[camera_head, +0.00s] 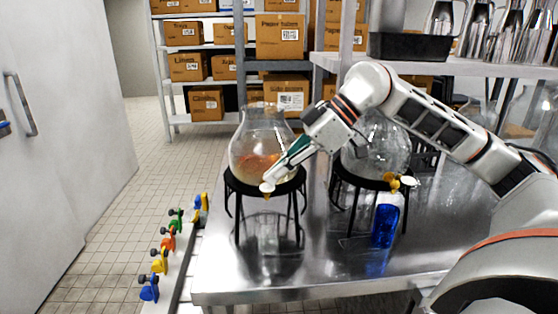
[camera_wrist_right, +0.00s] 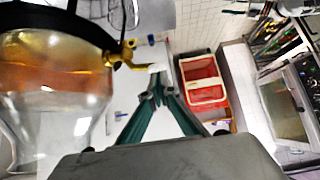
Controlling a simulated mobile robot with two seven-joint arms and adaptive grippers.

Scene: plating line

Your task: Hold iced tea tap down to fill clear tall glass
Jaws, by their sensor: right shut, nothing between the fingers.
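The iced tea dispenser (camera_head: 262,150) is a round glass jar with amber liquid, standing on a black ring stand (camera_head: 238,186) at the left. Its brass tap (camera_wrist_right: 122,55) has a pale lever tip (camera_wrist_right: 156,68). My right gripper (camera_head: 272,180) is shut and empty at the tap's lever; its green fingers (camera_wrist_right: 158,92) meet at the lever tip in the right wrist view. Whether they press it is unclear. A faint, clear, tall glass shape (camera_head: 267,230) shows beneath that tap, between the stand legs; its fill level cannot be read. My left gripper is not in view.
A second glass dispenser (camera_head: 375,155) with a brass tap (camera_head: 393,182) stands to the right, a blue glass (camera_head: 386,222) below it. Coloured valves (camera_head: 160,260) line the table's left side. The steel table (camera_head: 300,270) is bare in front. Boxes fill shelves behind.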

